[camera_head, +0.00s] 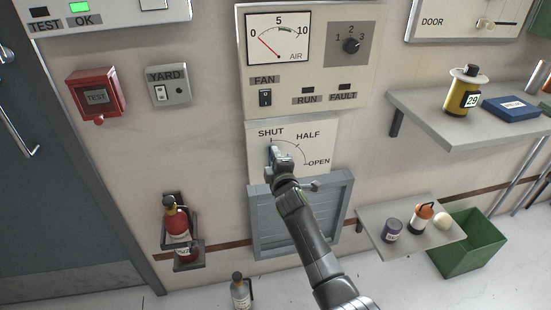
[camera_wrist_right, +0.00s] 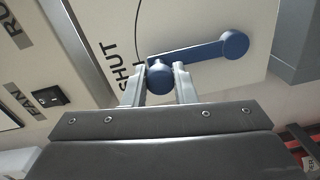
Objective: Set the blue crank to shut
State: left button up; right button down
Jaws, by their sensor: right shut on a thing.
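The blue crank (camera_wrist_right: 200,58) shows in the right wrist view on a cream panel. Its round end (camera_wrist_right: 235,44) lies to the upper right, and its knob (camera_wrist_right: 160,77) sits between my right fingers near the word SHUT. My right gripper (camera_wrist_right: 159,84) is shut on that knob. In the head view the right gripper (camera_head: 274,153) is at the dial plate (camera_head: 318,140), just below SHUT, and hides most of the crank. The plate's arc runs from SHUT past HALF to OPEN. My left gripper is not in view.
Above the plate is a panel with an air gauge (camera_head: 278,40), a rotary knob (camera_head: 351,45) and a fan switch (camera_head: 265,97). A grey louvred frame (camera_head: 262,225) is below. Shelves (camera_head: 440,125) with bottles stand right; a red extinguisher (camera_head: 177,222) hangs left.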

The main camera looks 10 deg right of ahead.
jog(key=c, duration=1.2)
grip_release()
jog(key=shift+a, duration=0.2)
jog(key=shift+d, duration=0.1)
jog(key=shift+s+d+r+p, duration=0.1)
jog(key=shift+s+r+p, duration=0.05)
jog(key=shift+s+p, duration=2.55)
jog(key=shift+s+d+r+p, duration=0.1)
jog(key=shift+s+p, duration=2.15)
jog(key=shift+s, duration=0.85)
jog(key=shift+s+d+r+p, duration=0.1)
jog(key=shift+s+r+p, duration=0.05)
jog(key=shift+s+p, duration=2.55)
jog(key=shift+s, duration=0.15)
